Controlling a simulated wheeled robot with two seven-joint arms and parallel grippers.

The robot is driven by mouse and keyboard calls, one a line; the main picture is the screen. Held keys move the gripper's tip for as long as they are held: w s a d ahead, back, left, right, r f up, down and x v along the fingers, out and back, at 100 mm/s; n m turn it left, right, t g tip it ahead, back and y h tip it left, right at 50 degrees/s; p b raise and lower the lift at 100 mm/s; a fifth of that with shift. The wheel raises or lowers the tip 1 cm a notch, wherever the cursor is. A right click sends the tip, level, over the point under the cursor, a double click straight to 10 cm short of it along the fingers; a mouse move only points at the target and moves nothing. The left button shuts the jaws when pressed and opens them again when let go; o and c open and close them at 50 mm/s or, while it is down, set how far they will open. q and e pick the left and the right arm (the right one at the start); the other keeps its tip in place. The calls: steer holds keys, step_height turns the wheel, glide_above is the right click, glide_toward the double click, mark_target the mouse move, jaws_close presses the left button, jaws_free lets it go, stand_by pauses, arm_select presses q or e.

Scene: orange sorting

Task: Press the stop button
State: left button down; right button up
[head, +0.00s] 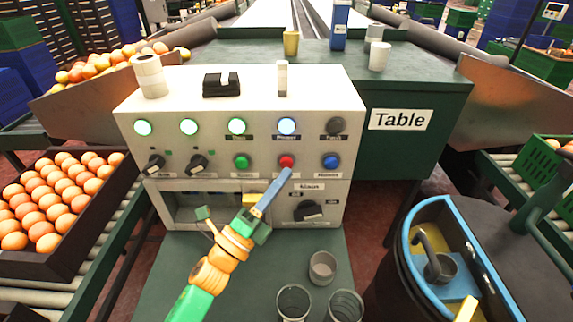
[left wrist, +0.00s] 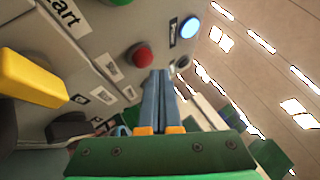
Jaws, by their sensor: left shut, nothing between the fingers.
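The control panel (head: 215,165) is a white box with rows of lit and coloured buttons. The red button (head: 287,161) sits in its lower row, between a green button (head: 241,161) and a blue button (head: 331,161). It also shows in the left wrist view (left wrist: 138,55). My left gripper (head: 284,173) is shut and empty, its blue fingertips just below the red button. In the left wrist view the fingertips (left wrist: 160,73) point just right of the red button; I cannot tell whether they touch it. No right gripper shows.
Black knobs (head: 309,210) and a yellow part (head: 250,199) are on the panel's front near my gripper. Several cups (head: 322,268) stand on the green surface below. A blue-rimmed bin (head: 408,238) stands at right, an orange crate (head: 95,210) at left.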

arm_select(q)
steer(key=shift+w, duration=0.1)
steer(key=shift+w, duration=0.3)
steer(key=shift+w+b, duration=0.55)
steer(key=shift+b, duration=0.05)
stand_by(0.8)
steer(key=shift+s+p, duration=0.45)
steer(key=shift+s, duration=0.5)
steer(key=shift+s, duration=0.1)
steer(key=s+p, duration=0.1)
steer(key=s, duration=0.3)
steer(key=shift+s+p, duration=0.4)
